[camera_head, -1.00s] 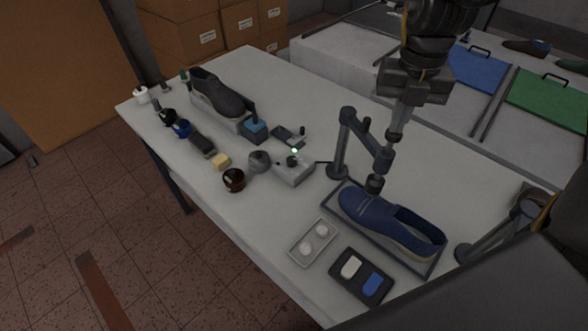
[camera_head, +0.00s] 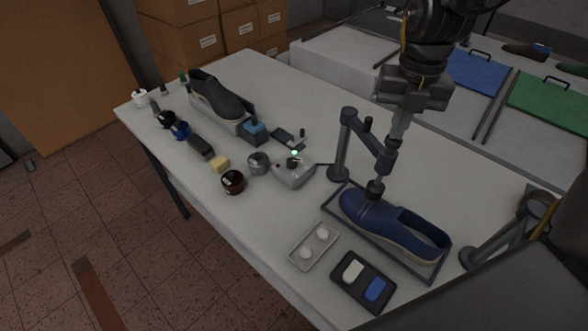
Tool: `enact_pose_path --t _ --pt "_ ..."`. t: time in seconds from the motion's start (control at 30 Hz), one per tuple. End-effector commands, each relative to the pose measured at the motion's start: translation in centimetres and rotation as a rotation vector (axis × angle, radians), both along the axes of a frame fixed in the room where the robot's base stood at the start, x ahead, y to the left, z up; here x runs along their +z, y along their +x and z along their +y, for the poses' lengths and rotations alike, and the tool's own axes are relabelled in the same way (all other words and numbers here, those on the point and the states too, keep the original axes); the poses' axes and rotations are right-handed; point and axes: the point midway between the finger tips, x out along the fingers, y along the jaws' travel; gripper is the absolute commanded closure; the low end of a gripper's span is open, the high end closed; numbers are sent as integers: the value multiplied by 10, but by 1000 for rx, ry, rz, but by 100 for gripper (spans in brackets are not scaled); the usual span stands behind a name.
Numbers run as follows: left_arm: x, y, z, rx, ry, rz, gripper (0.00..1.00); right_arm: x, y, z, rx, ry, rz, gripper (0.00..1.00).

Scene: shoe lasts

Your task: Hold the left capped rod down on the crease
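The blue shoe (camera_head: 394,224) lies in a dark rectangular tray (camera_head: 421,267) with its toe to the left. The left capped rod (camera_head: 376,187) hangs from the jointed arm of a grey stand (camera_head: 341,160). Its dark lower end meets the front upper of the shoe, where the crease itself is too small to make out. My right gripper (camera_head: 395,139) comes down from above with its fingers close together at the rod's upper end. I cannot tell whether the rod's top is between the fingertips or just under them.
A second jointed stand (camera_head: 482,256) is at the right, partly hidden. In front are a tray with two white pieces (camera_head: 315,246) and a black holder (camera_head: 362,281). A grey device with a green light (camera_head: 293,172), jars and a black shoe (camera_head: 217,95) stand to the left.

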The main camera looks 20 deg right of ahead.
Motion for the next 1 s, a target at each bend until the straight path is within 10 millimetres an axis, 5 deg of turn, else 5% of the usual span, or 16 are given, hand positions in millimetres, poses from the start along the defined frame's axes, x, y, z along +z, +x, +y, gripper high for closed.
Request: enact_pose_path --t 1.0 --pt "-9 0 0 0 0 1 50 -6 -2 0 2 0 9 100"
